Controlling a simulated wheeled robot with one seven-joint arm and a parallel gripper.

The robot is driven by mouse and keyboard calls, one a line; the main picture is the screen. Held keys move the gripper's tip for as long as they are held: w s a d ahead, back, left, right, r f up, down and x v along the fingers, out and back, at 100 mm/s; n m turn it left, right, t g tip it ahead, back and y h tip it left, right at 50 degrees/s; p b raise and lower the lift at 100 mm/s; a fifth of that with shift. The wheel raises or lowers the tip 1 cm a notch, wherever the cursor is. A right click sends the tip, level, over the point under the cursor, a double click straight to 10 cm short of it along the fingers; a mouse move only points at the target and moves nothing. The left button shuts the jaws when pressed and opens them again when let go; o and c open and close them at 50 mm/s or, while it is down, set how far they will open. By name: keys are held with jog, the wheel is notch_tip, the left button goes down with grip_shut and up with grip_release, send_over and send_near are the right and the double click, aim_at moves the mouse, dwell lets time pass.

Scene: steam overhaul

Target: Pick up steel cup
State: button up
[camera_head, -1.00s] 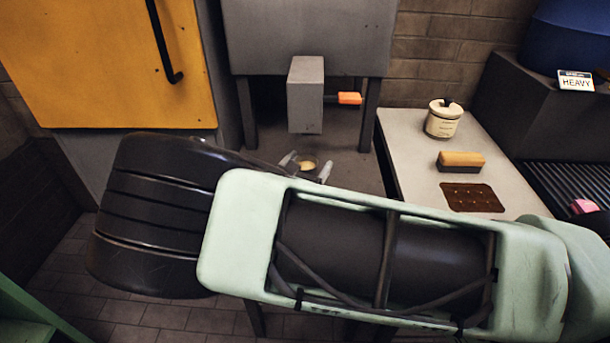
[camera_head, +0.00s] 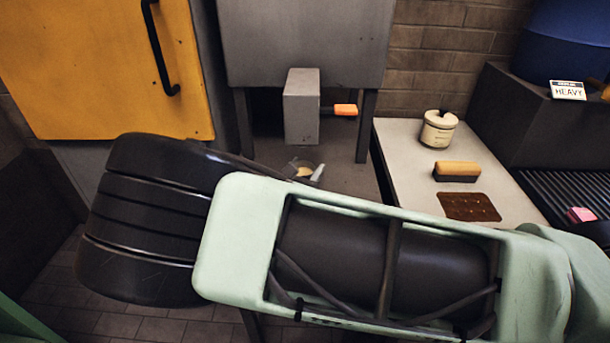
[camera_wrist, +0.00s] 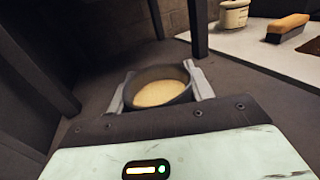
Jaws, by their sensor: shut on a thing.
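The steel cup (camera_wrist: 158,88) is a dark round cup with pale yellowish liquid inside. In the wrist view my gripper (camera_wrist: 158,87) has one finger on each side of it and is shut on it. The cup looks roughly upright. In the head view the cup (camera_head: 305,171) shows small between my fingertips (camera_head: 303,171), just beyond my arm and below the grey box-like spout. My arm hides part of the gripper. I cannot tell whether the cup's base touches the grey surface.
A grey spout (camera_head: 301,108) with an orange-tipped lever (camera_head: 345,110) hangs above the cup, with machine legs either side. At right, a pale table (camera_head: 402,150) bears a cream lidded pot (camera_head: 438,129), a brush (camera_head: 457,171) and a brown mat (camera_head: 469,206). A yellow cabinet (camera_head: 90,70) stands left.

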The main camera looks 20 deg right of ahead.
jog(key=shift+s+a+r, duration=0.1)
jog(key=shift+a+r, duration=0.05)
jog(key=shift+r, duration=0.4)
jog(key=shift+s+a+r, duration=0.1)
jog(key=shift+a+r, duration=0.05)
jog(key=shift+r, duration=0.35)
jog(key=v, duration=1.7)
jog(key=shift+s+b, duration=0.2)
jog(key=shift+b, duration=0.2)
